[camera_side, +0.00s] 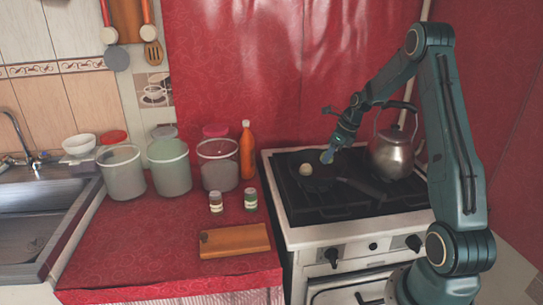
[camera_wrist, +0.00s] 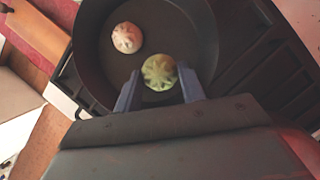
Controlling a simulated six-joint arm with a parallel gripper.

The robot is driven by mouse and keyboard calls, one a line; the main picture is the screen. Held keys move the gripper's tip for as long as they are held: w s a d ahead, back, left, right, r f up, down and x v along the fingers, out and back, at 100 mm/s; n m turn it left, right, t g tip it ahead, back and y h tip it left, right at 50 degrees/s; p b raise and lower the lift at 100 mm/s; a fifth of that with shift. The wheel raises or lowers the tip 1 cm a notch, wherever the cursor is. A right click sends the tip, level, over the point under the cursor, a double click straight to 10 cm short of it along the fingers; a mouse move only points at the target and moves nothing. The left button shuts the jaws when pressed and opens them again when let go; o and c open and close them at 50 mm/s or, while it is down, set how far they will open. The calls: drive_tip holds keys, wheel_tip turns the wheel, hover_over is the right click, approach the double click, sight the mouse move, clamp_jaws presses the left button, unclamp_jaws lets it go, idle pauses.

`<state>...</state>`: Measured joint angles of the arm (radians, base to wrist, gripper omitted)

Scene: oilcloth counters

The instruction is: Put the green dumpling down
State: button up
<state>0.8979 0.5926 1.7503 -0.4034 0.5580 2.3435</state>
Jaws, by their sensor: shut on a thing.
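My gripper (camera_side: 329,154) is over the stove, shut on the green dumpling (camera_wrist: 159,72). In the wrist view the dumpling sits between the two fingertips (camera_wrist: 159,88), with the dark frying pan (camera_wrist: 185,28) behind it. In the side view the green dumpling is small at the gripper's tip and its outline is hard to make out. It appears to be above the pan (camera_side: 318,185). A pale dumpling with an orange tint (camera_wrist: 127,37) lies in the pan, left of the green one in the wrist view; it also shows in the side view (camera_side: 305,169).
A metal kettle (camera_side: 394,153) stands on the stove (camera_side: 345,233) right of my gripper. On the red counter are an orange bottle (camera_side: 247,150), several canisters, two small jars and a wooden board (camera_side: 234,241). The pan has bare floor around the pale dumpling.

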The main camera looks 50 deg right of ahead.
sight(329, 163)
drive_tip(key=shift+f, duration=1.85)
drive_tip(key=shift+f, duration=0.1)
drive_tip(key=o, duration=0.6)
drive_tip(key=v, duration=1.2)
